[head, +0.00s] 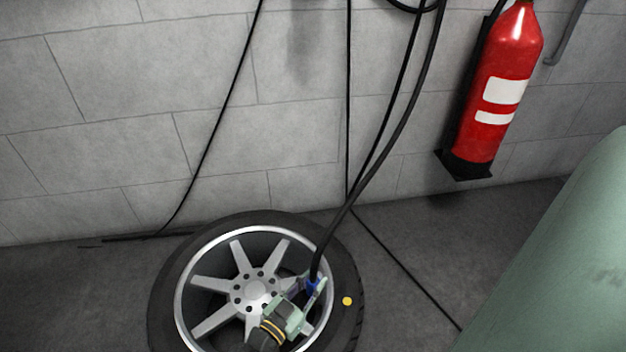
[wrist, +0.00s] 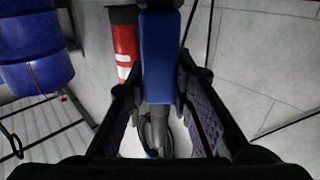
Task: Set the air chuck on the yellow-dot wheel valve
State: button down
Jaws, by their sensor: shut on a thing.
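A wheel (head: 250,294) with a black tire and silver spokes lies on the floor in the head view, with a yellow dot (head: 347,301) on its right sidewall. My gripper (head: 312,290) is over the right part of the rim, left of the dot. It is shut on the blue air chuck (head: 312,285), from which a black hose runs up. In the wrist view the chuck (wrist: 161,58) is a blue body between the two dark fingers of my gripper (wrist: 163,115). The valve is hidden or too small to make out, so I cannot tell whether the chuck touches it.
A red fire extinguisher (head: 503,85) hangs on the grey block wall (head: 300,130). Black hoses and cables (head: 400,120) hang down the wall, and one runs across the floor. A pale green rounded surface (head: 570,260) fills the right. The wrist view shows a blue drum (wrist: 35,45) at left.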

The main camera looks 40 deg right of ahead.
jog(key=shift+f, duration=0.25)
jog(key=c, duration=1.7)
grip_release()
